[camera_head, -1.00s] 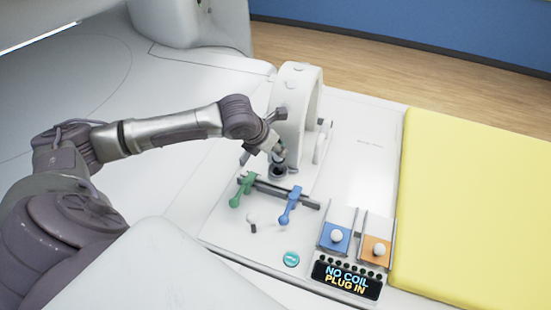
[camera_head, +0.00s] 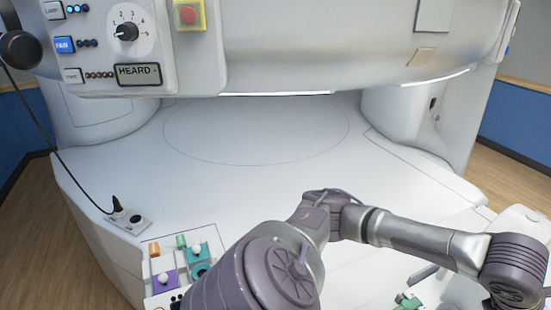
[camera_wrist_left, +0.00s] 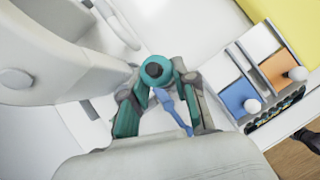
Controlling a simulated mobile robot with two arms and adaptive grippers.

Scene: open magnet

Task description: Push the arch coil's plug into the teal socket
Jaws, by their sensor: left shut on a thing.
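My left gripper (camera_wrist_left: 161,80), with teal fingers, shows in the left wrist view. It is shut on a round piece with a teal rim and dark centre, which looks like the arch coil's plug (camera_wrist_left: 154,70). The white arch coil (camera_wrist_left: 50,35) fills the left of that view, beside the gripper. In the head view my left arm reaches right and the gripper itself is out of frame. A teal ring (camera_head: 201,271) that looks like the teal socket is at the lower left, below a teal panel with a white knob (camera_head: 194,249). My right gripper is not in view.
A purple panel (camera_head: 164,282) stands beside the teal one. A black cable (camera_head: 60,150) runs to a small plate at the left. The wide white bed surface (camera_head: 250,140) is clear. Blue and orange knob panels (camera_wrist_left: 240,98) and a blue lever (camera_wrist_left: 172,108) are near the gripper.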

